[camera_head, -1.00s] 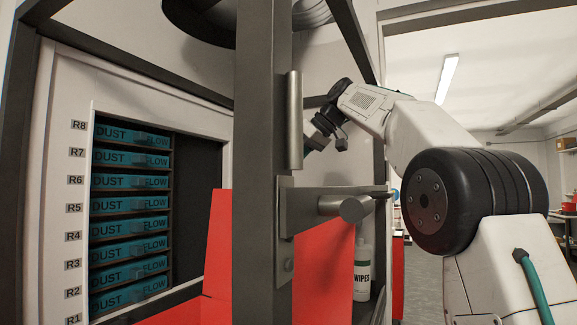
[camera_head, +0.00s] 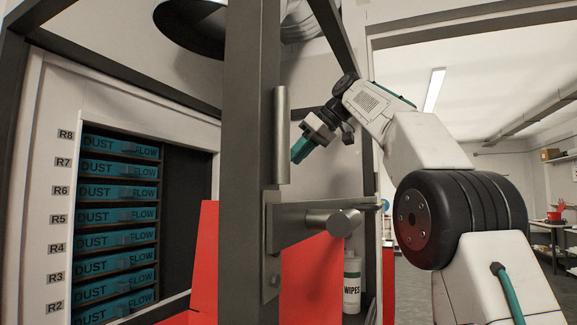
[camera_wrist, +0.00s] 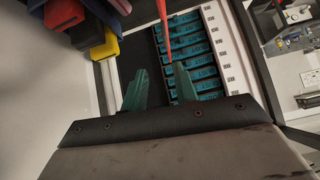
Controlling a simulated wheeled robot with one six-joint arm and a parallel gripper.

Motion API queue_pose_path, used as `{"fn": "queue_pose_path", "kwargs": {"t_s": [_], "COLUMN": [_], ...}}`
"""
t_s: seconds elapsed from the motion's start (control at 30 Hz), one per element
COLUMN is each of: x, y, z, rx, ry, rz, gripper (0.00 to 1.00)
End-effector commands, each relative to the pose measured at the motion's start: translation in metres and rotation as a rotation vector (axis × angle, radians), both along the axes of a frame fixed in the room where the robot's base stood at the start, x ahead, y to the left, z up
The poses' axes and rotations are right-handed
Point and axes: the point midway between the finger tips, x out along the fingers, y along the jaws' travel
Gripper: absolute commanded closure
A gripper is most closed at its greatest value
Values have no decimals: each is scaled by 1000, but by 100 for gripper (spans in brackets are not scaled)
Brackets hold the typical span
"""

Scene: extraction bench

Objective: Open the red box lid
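Bright red panels show in the head view behind the dark post: a tall one right of it (camera_head: 312,275) and a narrower upright one left of it (camera_head: 205,255). The post hides their middle, so I cannot tell which part is the red box's lid and which its wall. In the wrist view a thin red edge (camera_wrist: 166,30) runs down to just above the gap between my fingers. My gripper (camera_head: 299,153) is up above the right red panel, its teal fingers tilted down-left. In the wrist view my gripper's fingers (camera_wrist: 160,84) are apart with nothing held between them.
A dark post (camera_head: 249,120) with a metal handle (camera_head: 281,135) and latch (camera_head: 330,222) stands in front of the reds. A rack of teal DUST FLOW trays (camera_head: 118,215) is at left. A wipes bottle (camera_head: 352,285) stands right. Yellow and red blocks (camera_wrist: 105,45) show in the wrist view.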

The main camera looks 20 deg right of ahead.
Motion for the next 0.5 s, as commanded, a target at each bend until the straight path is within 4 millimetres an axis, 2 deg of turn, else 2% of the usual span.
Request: {"fn": "queue_pose_path", "kwargs": {"t_s": [0.2,0.5], "x": [-11,-15], "y": [-13,-15], "z": [17,20], "rx": [0,1], "ry": [-1,1], "rz": [-1,-1], "gripper": [71,71]}}
